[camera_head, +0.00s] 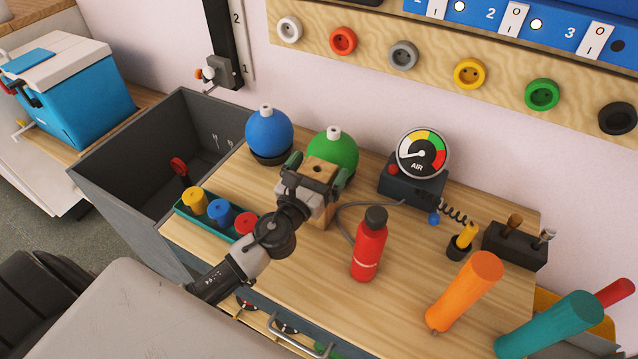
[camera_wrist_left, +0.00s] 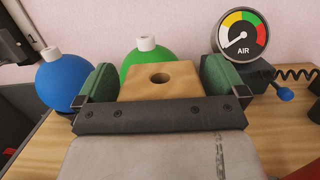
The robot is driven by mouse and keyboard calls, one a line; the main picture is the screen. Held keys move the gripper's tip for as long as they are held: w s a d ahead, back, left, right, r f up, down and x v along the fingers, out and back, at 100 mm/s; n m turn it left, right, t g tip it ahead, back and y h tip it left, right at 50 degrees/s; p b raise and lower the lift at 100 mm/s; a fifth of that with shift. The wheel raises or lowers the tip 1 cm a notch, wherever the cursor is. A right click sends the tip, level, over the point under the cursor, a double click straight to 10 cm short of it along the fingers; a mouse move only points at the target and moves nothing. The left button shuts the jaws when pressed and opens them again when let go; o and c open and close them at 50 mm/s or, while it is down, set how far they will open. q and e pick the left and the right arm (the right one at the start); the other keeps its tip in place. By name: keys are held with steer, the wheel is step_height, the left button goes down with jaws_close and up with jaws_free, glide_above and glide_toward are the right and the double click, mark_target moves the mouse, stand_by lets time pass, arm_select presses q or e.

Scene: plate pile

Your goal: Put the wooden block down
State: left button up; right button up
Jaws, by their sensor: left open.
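The wooden block (camera_head: 320,173) is light brown with a round hole in its top. It stands upright on the wooden bench, in front of the green ball, its lower part partly hidden by my gripper. My left gripper (camera_head: 315,177) is open, with its green-padded fingers on either side of the block. In the left wrist view the block (camera_wrist_left: 160,82) sits between the fingers, with a narrow gap on each side. My right gripper is not in view.
A blue ball (camera_head: 269,132) and a green ball (camera_head: 334,151) stand behind. An air gauge (camera_head: 423,153) is to the right, a red bottle (camera_head: 370,245) at front right. A tray (camera_head: 183,209) of coloured pegs lies left. Orange (camera_head: 466,290) and teal (camera_head: 550,325) cylinders stand farther right.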

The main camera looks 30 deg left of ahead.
arm_select(q)
steer(key=shift+s+d, duration=0.1)
steer(key=shift+s, duration=0.05)
steer(key=shift+s+r, duration=0.1)
steer(key=shift+c, duration=0.8)
steer(key=c, duration=1.5)
steer(key=shift+c, duration=0.2)
steer(key=shift+r, duration=0.1)
